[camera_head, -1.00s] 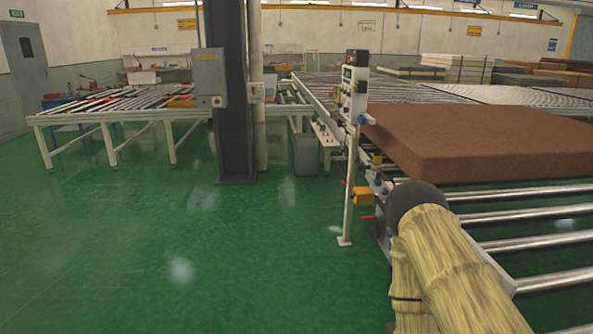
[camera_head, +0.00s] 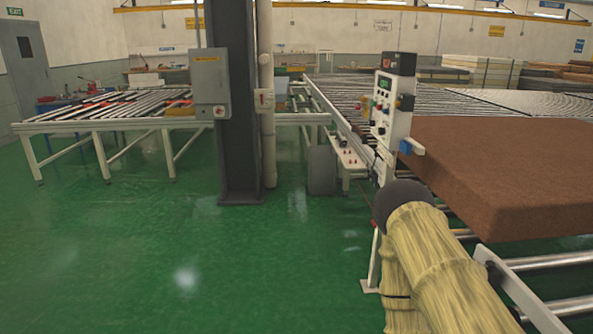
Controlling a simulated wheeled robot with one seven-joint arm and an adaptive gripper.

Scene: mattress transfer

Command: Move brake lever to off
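I cannot make out the brake lever for certain. A small red part (camera_head: 376,241) shows low beside the white control post, just left of my sleeved arm; the rest of it is hidden. The control post (camera_head: 390,110) carries a panel with a small display and several buttons and knobs. My arm, in a yellowish sleeve with a dark rounded joint, crosses the lower right and covers the lower post. My gripper is out of view. A brown mattress (camera_head: 520,170) lies on the roller conveyor (camera_head: 565,258) at right.
Green floor is clear at left and centre. A dark column (camera_head: 232,100) with a grey electrical box (camera_head: 210,85) stands ahead. Another roller table (camera_head: 100,120) is at left. A grey bin (camera_head: 321,170) stands near the conveyor side. Stacked mattresses (camera_head: 470,70) are at the back.

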